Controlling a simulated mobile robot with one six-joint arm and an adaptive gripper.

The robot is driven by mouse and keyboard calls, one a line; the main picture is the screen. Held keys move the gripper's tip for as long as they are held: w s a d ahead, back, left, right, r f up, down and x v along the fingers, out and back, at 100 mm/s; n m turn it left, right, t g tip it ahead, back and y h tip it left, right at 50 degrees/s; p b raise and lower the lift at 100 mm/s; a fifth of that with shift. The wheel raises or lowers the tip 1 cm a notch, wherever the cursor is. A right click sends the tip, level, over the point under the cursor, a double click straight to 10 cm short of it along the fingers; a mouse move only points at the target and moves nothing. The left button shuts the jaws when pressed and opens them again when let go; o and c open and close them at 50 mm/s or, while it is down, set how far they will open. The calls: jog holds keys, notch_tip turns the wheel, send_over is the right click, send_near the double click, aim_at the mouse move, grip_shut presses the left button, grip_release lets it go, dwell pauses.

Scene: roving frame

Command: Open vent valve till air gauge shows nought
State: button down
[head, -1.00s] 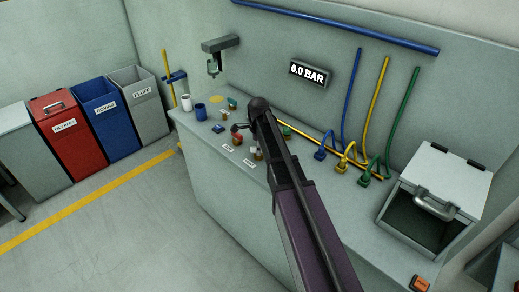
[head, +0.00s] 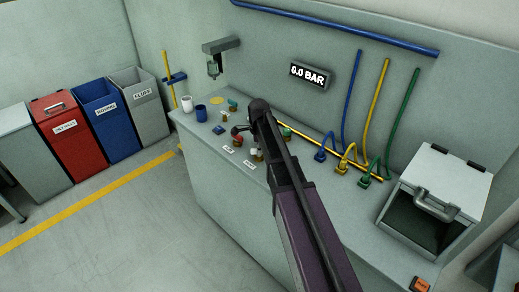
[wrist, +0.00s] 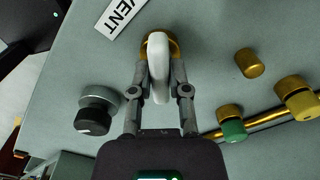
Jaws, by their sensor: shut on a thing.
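The vent valve has a white lever handle (wrist: 158,68) on a round gold base, beside a label reading VENT (wrist: 118,15) in the wrist view. My gripper (wrist: 160,92) is shut on this handle, with one finger on each side. In the head view my arm hides most of the gripper. The air gauge (head: 310,75) on the back wall appears to read 0.0 BAR; its digits are small.
A grey and black knob (wrist: 97,108) stands left of the gripper in the wrist view. A gold stub (wrist: 249,63) and a green fitting (wrist: 232,130) on a gold pipe are to the right. An open-fronted box (head: 432,205) stands at the bench's right.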

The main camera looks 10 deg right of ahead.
jog(key=n, duration=0.4)
jog(key=shift+w, duration=0.2)
jog(key=shift+n, duration=2.1)
jog(key=c, duration=0.6)
grip_release()
jog(key=shift+s, duration=0.1)
jog(key=shift+r, duration=0.1)
